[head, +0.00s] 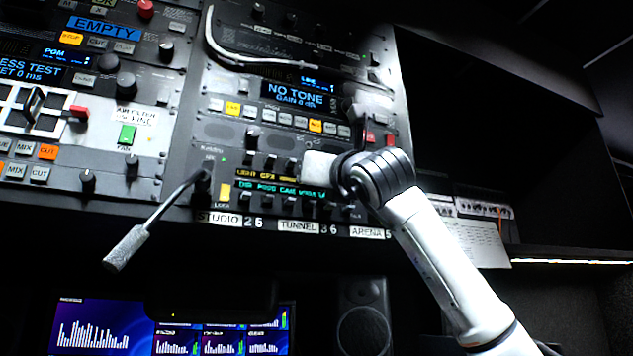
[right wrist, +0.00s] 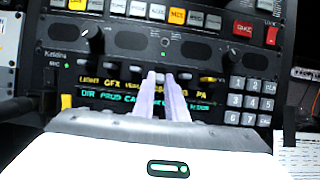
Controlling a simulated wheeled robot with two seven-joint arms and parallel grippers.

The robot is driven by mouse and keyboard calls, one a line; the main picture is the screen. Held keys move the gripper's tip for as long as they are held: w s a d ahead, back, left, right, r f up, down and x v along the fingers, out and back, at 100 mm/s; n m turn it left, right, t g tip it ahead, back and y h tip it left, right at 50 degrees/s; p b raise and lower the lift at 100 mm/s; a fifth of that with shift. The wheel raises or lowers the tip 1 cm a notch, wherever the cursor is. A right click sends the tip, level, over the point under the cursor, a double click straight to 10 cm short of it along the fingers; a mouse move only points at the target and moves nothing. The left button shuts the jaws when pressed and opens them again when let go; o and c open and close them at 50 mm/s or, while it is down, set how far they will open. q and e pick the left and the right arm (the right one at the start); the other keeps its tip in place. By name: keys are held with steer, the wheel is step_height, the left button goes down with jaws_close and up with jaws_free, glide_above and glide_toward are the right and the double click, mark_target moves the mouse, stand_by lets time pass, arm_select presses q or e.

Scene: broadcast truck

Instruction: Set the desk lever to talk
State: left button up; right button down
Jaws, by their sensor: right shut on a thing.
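The intercom panel (right wrist: 76,111) fills the right wrist view, with a row of small levers above two lines of lit channel names. My right gripper (right wrist: 167,82) has its two pale fingers close together at this row, shut on one small lever (right wrist: 160,72) right of the middle. The fingers cover most of that lever and its name, so I cannot read the label or judge its tilt. In the head view the same panel (head: 230,190) shows below the NO TONE screen, and my right arm hides its right part. My left gripper is out of view.
A gooseneck microphone (head: 125,248) sticks out at the left of the panel. Another lever (right wrist: 130,77) stands just left of my fingers. A keypad (right wrist: 248,101) lies to the right. Monitors (head: 225,338) and a speaker (head: 364,325) sit below; a shelf (head: 570,254) is at right.

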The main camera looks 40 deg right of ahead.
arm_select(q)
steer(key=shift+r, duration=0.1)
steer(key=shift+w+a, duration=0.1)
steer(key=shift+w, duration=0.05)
arm_select(e)
steer(key=c, duration=1.8)
jaws_free()
